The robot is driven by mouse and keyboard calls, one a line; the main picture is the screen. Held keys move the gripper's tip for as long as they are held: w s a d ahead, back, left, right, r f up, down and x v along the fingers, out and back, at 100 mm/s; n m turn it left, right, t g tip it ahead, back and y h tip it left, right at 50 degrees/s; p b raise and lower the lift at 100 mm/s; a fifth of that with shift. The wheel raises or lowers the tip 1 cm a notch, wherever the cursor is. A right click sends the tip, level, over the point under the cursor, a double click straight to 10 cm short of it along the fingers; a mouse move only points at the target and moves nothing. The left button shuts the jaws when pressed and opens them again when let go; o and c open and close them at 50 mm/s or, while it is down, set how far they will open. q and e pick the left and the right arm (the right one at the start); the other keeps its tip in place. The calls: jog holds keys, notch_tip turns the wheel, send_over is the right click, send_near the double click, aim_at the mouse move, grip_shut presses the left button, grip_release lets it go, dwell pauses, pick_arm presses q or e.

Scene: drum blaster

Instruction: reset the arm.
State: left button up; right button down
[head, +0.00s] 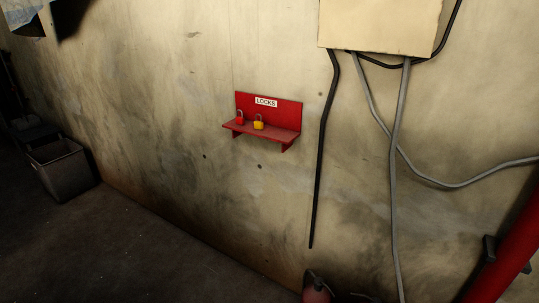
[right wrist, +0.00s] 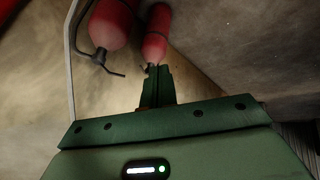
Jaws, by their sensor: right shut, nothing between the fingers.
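My right gripper (right wrist: 157,74) shows in the right wrist view as a green body with its dark fingers together and nothing between them. Red cylinders, which look like fire extinguishers, lie beyond its fingertips: one (right wrist: 115,24) at upper left and one (right wrist: 157,30) straight past the tips. I cannot tell how far the tips are from the nearer one. Neither gripper nor arm shows in the head view. My left gripper is in no view.
In the head view a red LOCKS shelf (head: 270,106) on the wall carries a red padlock (head: 240,119) and a yellow padlock (head: 259,124). A pale box (head: 380,25) with cables hangs upper right. A red pipe (head: 512,255) stands right, a bin (head: 60,168) left. A red extinguisher (head: 317,292) shows below.

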jog(key=s+f+g+b, duration=0.2)
jog(key=s+f, duration=0.3)
jog(key=s, duration=0.7)
jog(key=s+f+m+g+b, duration=0.1)
jog(key=s+f, duration=0.4)
jog(key=s, duration=0.7)
jog(key=s+f+m+g+b, duration=0.1)
jog(key=s+f, duration=0.4)
jog(key=s, duration=0.6)
jog(key=shift+s+f+g+b, duration=0.3)
jog(key=shift+s+g+b, duration=0.1)
jog(key=shift+g+b, duration=0.55)
jog(key=shift+d, duration=0.1)
